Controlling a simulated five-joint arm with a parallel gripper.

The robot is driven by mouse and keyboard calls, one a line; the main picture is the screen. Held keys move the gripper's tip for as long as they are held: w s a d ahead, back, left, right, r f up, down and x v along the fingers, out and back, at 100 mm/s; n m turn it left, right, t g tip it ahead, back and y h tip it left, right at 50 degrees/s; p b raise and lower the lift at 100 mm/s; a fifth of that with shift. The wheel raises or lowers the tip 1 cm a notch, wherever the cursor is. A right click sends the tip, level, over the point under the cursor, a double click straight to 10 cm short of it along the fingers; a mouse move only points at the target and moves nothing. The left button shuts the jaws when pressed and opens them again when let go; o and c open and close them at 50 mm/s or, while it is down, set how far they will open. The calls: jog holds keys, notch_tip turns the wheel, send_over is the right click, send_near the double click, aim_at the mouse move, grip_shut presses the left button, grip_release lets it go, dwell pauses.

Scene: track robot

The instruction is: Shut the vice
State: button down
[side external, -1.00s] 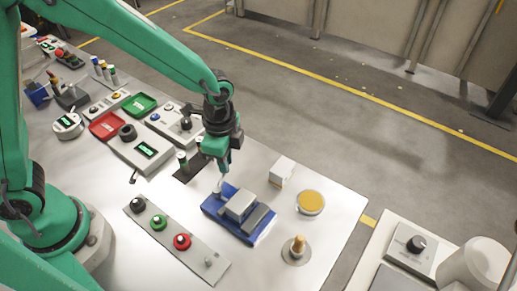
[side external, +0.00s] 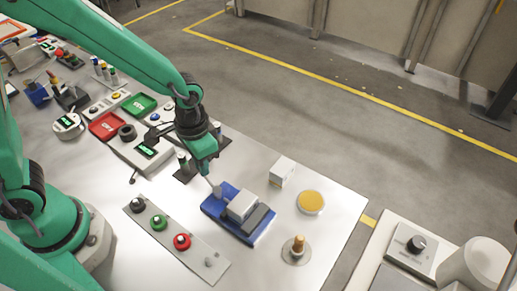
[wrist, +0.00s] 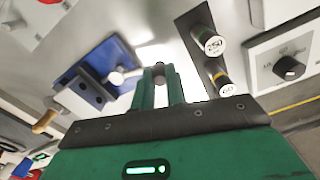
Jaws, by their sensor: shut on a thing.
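The vice has a blue base (side external: 220,217) and grey jaw blocks (side external: 241,206) on the bench's near part. A narrow gap shows between the blocks, but its exact width is hard to tell. My gripper (side external: 213,181) is at the vice's left end, tilted, with its fingers shut on the vice's pale crank handle (side external: 216,190). In the wrist view, the blue vice (wrist: 108,55) is left of my gripper (wrist: 159,70). The handle bar (wrist: 135,73) runs from its round hub to between the fingertips.
Labelled cylinders (wrist: 208,40) stand close right of my fingers in the wrist view. A button panel (side external: 170,238) lies in front of the vice. A white block (side external: 283,170), a yellow disc (side external: 310,202) and an upright peg (side external: 297,246) stand to the right.

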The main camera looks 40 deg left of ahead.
jog(key=shift+s+a+n, duration=0.1)
jog(key=shift+s+n, duration=0.3)
jog(key=shift+n, duration=0.4)
jog(key=c, duration=1.4)
grip_release()
jog(key=shift+r, duration=0.1)
notch_tip(320, 180, up, 8)
jog(key=shift+a, duration=0.1)
jog(key=s+a+r+n+t, duration=0.1)
jog(key=s+a+r+t, duration=0.4)
jog(key=a+r, duration=0.6)
jog(key=shift+s+a+n+t, duration=0.35)
jog(key=shift+s+a, duration=0.25)
jog(key=shift+s, duration=0.5)
